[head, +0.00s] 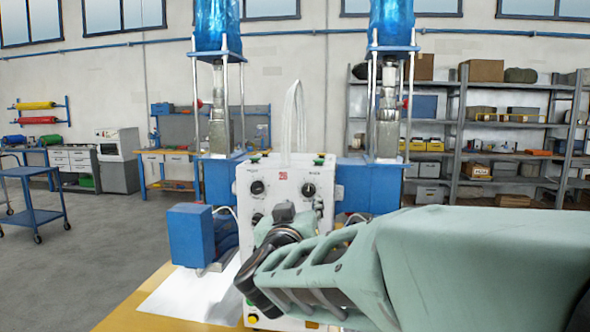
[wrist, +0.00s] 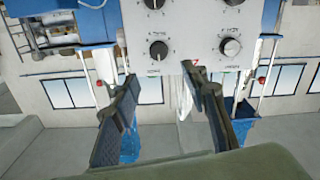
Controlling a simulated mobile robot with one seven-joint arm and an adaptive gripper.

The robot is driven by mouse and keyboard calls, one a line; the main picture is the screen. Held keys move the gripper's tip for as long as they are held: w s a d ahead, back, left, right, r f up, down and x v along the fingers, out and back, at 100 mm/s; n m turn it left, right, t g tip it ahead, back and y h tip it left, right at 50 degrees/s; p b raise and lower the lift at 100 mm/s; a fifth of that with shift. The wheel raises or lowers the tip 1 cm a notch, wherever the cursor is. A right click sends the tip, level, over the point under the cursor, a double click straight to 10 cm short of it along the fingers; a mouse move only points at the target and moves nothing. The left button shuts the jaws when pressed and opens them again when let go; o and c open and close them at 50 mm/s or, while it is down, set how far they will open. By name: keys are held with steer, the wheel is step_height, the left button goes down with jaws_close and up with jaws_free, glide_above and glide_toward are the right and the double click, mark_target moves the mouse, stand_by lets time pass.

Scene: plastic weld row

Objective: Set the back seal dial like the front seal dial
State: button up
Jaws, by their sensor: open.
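A white control panel (head: 283,175) stands in the middle of the head view and carries several black dials. Its upper left dial (head: 257,187) and upper right dial (head: 308,190) show clearly; a lower left dial (head: 257,218) is partly covered by my arm. The wrist view is upside down and shows several dials, among them a black dial (wrist: 158,50) and a silver-rimmed dial (wrist: 231,47). The labels are too small to read, so I cannot tell which are the front and back seal dials. My gripper (wrist: 162,76) is open and empty, its fingers apart before the panel.
A blue box (head: 190,235) stands left of the panel on a yellow-edged table (head: 150,312). Two blue columns with metal rods rise behind the panel. Shelves (head: 520,125) with boxes stand at the right. A blue cart (head: 38,205) is at the far left, with open floor beside it.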

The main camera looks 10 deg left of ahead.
mark_target(308, 191)
steer(key=w, duration=1)
steer(key=shift+w+d+f, duration=0.15)
steer(key=shift+w+d, duration=0.1)
steer(key=shift+w, duration=0.1)
steer(key=shift+c, duration=0.5)
jaws_close()
